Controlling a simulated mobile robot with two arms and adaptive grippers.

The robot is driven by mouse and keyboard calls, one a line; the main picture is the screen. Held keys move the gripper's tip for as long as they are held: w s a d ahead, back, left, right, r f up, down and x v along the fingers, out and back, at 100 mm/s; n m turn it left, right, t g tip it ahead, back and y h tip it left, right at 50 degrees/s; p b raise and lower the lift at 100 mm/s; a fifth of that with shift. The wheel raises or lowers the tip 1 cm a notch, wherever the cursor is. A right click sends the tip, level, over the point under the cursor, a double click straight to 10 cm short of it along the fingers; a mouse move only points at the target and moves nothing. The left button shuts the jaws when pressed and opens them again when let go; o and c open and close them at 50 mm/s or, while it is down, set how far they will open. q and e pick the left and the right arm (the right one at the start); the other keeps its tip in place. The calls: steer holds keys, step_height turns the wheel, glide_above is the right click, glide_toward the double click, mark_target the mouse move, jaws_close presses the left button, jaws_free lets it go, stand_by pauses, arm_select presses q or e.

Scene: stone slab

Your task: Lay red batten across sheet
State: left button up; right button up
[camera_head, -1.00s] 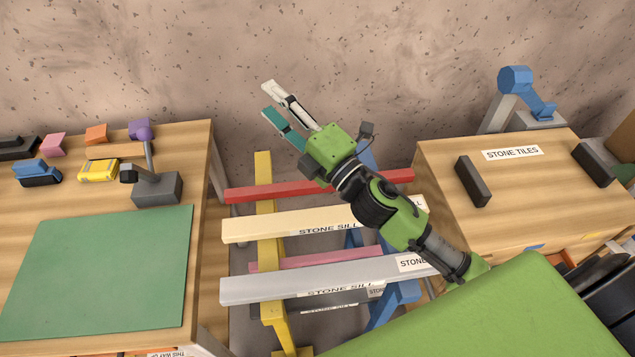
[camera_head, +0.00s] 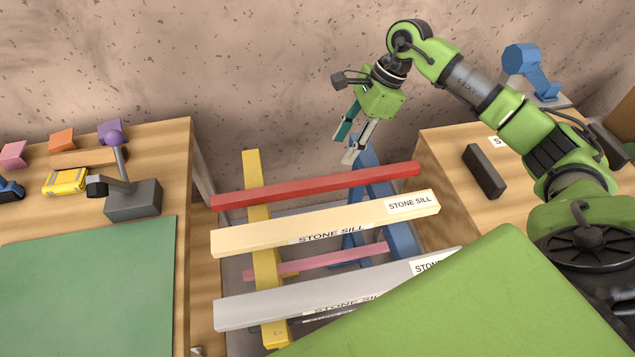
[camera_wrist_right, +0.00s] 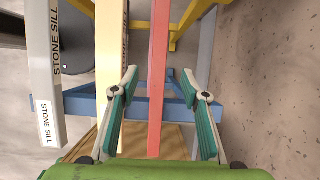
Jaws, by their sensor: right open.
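The red batten (camera_head: 318,185) lies across the yellow and blue trestles, at the back of several bars. My right gripper (camera_head: 345,150) is open and empty, above and behind the batten, right of its middle, with its fingers pointing down. In the right wrist view, the red batten (camera_wrist_right: 158,62) runs lengthwise between the two spread fingers, which appear apart from it. A flat green sheet (camera_head: 88,290) lies on the left wooden table; its left part is cut off by the picture edge. My left gripper is not in view.
A cream stone sill (camera_head: 290,229) and a grey one (camera_head: 290,303) lie in front of the batten; a pink bar (camera_head: 320,262) sits lower. A grey stand with a purple knob (camera_head: 134,200) stands behind the sheet. A dark block (camera_head: 484,172) is on the right table.

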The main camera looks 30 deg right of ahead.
steer(key=p, duration=0.2)
glide_above(322, 181)
steer(key=d, duration=0.2)
steer(key=f, duration=0.7)
steer(key=shift+s+d+f, duration=0.15)
steer(key=shift+s, duration=0.2)
steer(key=p+x, duration=0.1)
steer(key=x, duration=0.1)
steer(key=p+x, duration=0.1)
steer(key=x, duration=0.1)
steer(key=shift+w+a+f, duration=0.1)
steer(key=shift+a+f, duration=0.2)
steer(key=shift+a, duration=0.1)
steer(key=shift+f, duration=0.3)
steer(key=shift+w, duration=0.1)
jaws_close()
